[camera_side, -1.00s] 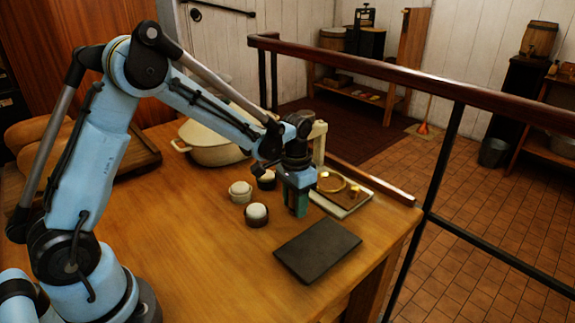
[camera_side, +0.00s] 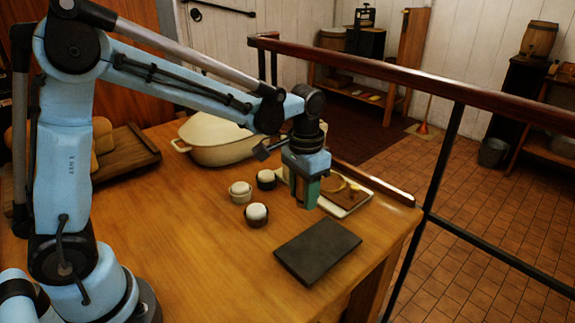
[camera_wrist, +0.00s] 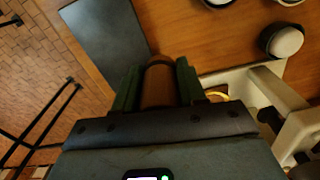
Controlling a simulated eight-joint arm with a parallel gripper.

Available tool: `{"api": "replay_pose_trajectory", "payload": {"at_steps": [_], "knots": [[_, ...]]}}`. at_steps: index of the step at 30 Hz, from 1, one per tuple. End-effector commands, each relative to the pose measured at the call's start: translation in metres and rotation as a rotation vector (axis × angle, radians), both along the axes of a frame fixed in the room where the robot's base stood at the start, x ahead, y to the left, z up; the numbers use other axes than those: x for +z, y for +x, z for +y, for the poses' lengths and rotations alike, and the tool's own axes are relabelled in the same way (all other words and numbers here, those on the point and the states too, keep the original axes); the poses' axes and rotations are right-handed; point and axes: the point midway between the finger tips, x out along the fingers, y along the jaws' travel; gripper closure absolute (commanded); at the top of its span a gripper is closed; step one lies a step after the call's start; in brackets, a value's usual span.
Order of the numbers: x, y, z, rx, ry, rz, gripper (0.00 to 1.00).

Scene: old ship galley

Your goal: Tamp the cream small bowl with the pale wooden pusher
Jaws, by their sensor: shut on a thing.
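The cream small bowl (camera_side: 240,194) stands on the wooden table in the side view, with a white filling showing at its top. My gripper (camera_side: 305,195) is to the right of the bowl and apart from it, pointing down. In the wrist view my gripper (camera_wrist: 157,88) has its green fingers closed on a brown, round-ended wooden piece, which I take for the pusher (camera_wrist: 158,84). The lower end of the pusher is hard to make out in the side view.
Two dark bowls (camera_side: 257,216) (camera_side: 266,180) with white fillings stand near the cream bowl. A dark slab (camera_side: 318,250) lies in front of my gripper. A tray (camera_side: 356,207) with a golden ring is behind right. A large cream pot (camera_side: 212,142) stands at the back.

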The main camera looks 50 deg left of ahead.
Motion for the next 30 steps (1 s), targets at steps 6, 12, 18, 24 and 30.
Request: {"api": "replay_pose_trajectory", "payload": {"at_steps": [6, 12, 18, 24, 30], "knots": [[0.022, -0.018, -0.032, -0.003, 0.000, 0.000, 0.96], [0.030, -0.022, -0.036, 0.027, 0.000, 0.000, 0.96], [0.029, -0.014, 0.018, 0.212, 0.001, 0.000, 0.96], [0.027, -0.016, 0.100, 0.481, 0.000, -0.001, 0.96], [0.026, -0.028, 0.162, 0.688, 0.000, -0.001, 0.96]]}}
